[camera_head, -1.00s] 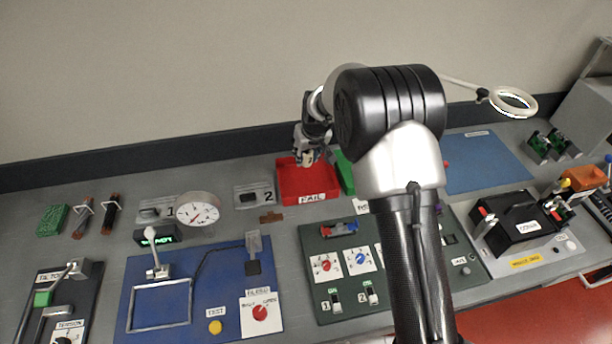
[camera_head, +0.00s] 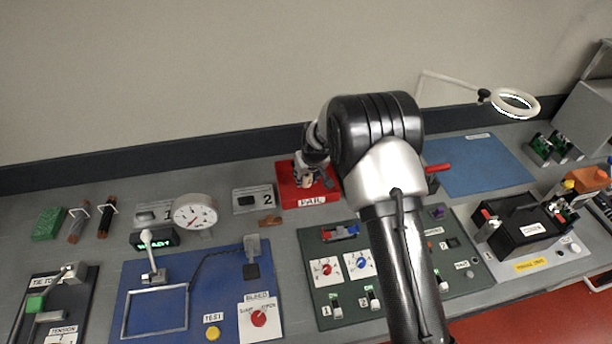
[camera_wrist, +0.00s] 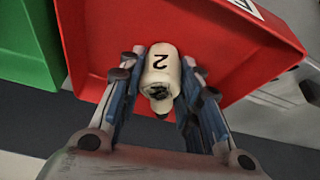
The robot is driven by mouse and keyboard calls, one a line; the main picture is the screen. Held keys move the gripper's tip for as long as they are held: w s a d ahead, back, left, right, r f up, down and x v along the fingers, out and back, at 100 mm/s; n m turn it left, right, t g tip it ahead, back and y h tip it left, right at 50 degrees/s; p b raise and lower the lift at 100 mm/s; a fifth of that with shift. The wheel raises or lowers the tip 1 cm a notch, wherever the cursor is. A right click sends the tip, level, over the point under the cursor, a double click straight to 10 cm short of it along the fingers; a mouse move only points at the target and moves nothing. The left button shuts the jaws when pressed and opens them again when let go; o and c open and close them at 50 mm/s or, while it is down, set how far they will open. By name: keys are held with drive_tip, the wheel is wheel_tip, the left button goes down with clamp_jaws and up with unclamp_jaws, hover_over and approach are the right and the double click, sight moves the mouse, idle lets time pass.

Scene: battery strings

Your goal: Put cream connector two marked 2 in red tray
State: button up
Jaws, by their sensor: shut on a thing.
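The cream connector marked 2 (camera_wrist: 160,72) is between the fingers of my gripper (camera_wrist: 160,85) in the wrist view. The gripper is shut on it. The red tray (camera_wrist: 225,50) lies behind the connector in that view. In the head view, my gripper (camera_head: 308,178) is over the red tray (camera_head: 303,197), which has a FAIL label on its front. The connector is small and partly hidden there by the gripper. I cannot tell whether it touches the tray floor.
A green tray (camera_wrist: 25,45) stands beside the red one in the wrist view; my arm hides it in the head view. A holder marked 2 (camera_head: 252,198) and a round gauge (camera_head: 195,212) stand left of the red tray. A switch panel (camera_head: 345,300) lies in front.

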drive_tip(key=o, duration=1.1)
drive_tip(key=shift+o, duration=0.2)
